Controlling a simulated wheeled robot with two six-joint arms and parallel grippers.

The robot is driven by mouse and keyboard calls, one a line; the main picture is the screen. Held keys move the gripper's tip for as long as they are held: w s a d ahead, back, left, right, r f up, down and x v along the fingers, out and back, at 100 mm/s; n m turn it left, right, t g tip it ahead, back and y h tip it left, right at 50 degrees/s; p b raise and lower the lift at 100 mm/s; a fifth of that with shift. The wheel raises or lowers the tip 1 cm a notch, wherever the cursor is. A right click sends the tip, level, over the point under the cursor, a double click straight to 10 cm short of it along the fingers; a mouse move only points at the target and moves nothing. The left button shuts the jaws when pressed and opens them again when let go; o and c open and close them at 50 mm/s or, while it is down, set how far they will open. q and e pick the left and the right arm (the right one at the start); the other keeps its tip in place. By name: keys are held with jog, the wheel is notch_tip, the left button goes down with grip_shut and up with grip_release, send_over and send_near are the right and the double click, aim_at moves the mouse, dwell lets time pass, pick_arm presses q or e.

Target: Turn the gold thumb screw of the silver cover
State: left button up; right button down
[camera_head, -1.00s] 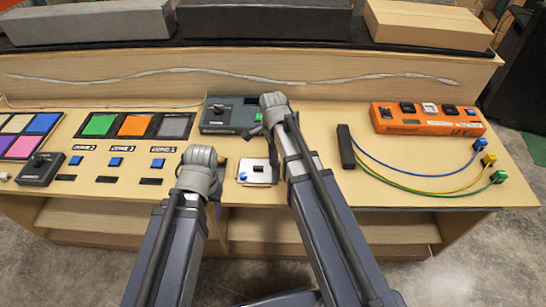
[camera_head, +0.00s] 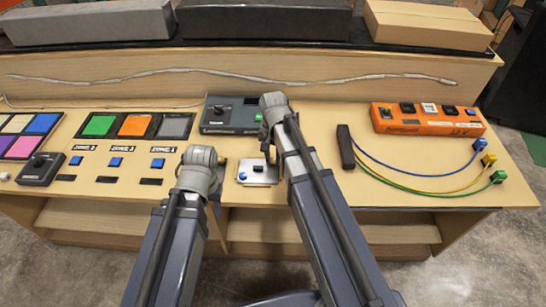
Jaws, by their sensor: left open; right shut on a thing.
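The silver cover (camera_head: 262,181) is a small bright plate on the console, in front of the grey box, with a blue button and a black piece on it. My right gripper (camera_head: 270,155) is at the cover's far right edge, mostly behind its own wrist. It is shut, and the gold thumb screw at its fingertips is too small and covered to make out. My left gripper (camera_head: 220,170) is left of the cover, apart from it and open; its fingers are mostly hidden by its wrist.
A dark grey box (camera_head: 228,113) with a knob and green button stands behind the cover. Zone panels (camera_head: 137,125) and blue buttons are to the left. An orange power strip (camera_head: 427,120) and a black block (camera_head: 345,147) with coloured cables are to the right.

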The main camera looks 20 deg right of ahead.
jog(key=n, duration=0.6)
jog(key=shift+s+n, duration=0.1)
jog(key=shift+n, duration=0.2)
jog(key=n, duration=1.2)
jog(key=shift+n, duration=0.3)
jog(key=n, duration=0.5)
jog(key=shift+a+n, duration=0.1)
jog(key=shift+n, duration=0.3)
jog(key=c, duration=0.6)
grip_release()
